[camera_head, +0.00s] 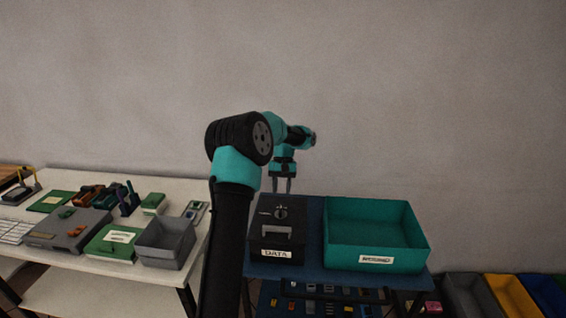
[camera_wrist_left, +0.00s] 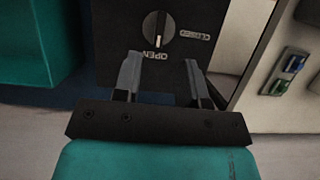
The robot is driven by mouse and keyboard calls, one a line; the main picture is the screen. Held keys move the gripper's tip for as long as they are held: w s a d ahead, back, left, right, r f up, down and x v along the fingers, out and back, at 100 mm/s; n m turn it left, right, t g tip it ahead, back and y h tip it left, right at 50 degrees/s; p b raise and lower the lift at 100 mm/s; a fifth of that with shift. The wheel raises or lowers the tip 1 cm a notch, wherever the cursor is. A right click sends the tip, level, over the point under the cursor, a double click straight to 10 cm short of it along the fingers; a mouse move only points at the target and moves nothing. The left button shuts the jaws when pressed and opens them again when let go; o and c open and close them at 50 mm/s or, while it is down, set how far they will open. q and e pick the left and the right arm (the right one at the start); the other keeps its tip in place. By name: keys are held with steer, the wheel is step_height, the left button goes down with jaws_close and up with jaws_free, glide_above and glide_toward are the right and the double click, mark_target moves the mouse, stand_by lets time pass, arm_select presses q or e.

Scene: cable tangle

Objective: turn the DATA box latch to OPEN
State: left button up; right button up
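The black DATA box (camera_head: 290,237) stands on the blue table, with its label on the front and a round latch knob (camera_head: 281,212) on top. In the left wrist view the latch knob (camera_wrist_left: 157,28) has a dark bar with a white mark, which points at the OPEN label (camera_wrist_left: 155,54). The CLOSED label (camera_wrist_left: 195,36) is to its right. My left gripper (camera_head: 282,185) is above the back of the box, fingers down. In the wrist view the left gripper (camera_wrist_left: 162,62) has its fingers apart with nothing between them, clear of the knob. My right gripper is not in view.
A teal bin (camera_head: 376,210) stands right beside the DATA box. A white table (camera_head: 60,183) on the left holds a grey bin (camera_head: 165,243) and several small parts. Coloured bins (camera_head: 510,296) stand low on the right. My left arm crosses the middle of the head view.

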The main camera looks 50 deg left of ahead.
arm_select(q)
steer(key=v, duration=0.9)
steer(key=shift+r, duration=0.4)
steer(key=shift+w+a, duration=0.15)
